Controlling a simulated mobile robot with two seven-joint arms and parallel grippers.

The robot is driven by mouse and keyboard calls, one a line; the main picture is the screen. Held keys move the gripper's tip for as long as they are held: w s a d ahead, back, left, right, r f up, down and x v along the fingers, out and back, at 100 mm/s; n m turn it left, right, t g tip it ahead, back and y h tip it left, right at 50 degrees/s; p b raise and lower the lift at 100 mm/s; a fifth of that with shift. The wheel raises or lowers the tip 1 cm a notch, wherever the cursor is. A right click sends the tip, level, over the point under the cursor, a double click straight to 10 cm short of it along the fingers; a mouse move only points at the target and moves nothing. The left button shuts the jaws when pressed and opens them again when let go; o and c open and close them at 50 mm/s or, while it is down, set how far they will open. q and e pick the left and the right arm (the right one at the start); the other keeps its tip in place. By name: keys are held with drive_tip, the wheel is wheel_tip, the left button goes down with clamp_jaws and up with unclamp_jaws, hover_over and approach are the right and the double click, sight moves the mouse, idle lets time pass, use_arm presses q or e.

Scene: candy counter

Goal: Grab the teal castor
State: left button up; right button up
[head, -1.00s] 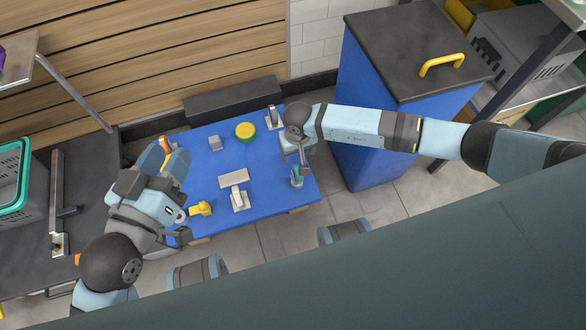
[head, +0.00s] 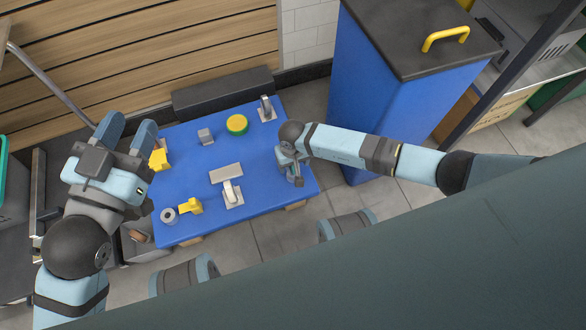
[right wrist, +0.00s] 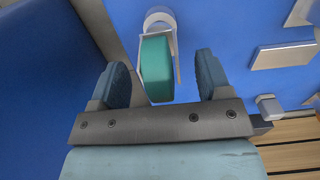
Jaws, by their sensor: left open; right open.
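The teal castor (right wrist: 156,68), with a pale bracket and a pale wheel end, shows in the right wrist view on the blue table. My right gripper (right wrist: 168,80) is open, with one finger on each side of the castor and visible gaps to both. In the head view my right gripper (head: 292,168) is over the table's right edge and hides most of the castor. My left gripper (head: 128,128) is open and empty at the table's left edge.
The blue table (head: 190,170) also bears a grey cube (head: 206,136), a yellow-green round piece (head: 237,125), a grey block (head: 226,173), a yellow piece (head: 190,206) and a grey ring (head: 168,215). A tall blue bin (head: 375,105) stands at the right.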

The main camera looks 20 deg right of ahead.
drive_tip(key=shift+f, duration=0.3)
drive_tip(key=shift+c, duration=0.4)
drive_tip(key=c, duration=1)
drive_tip(key=shift+r, duration=0.1)
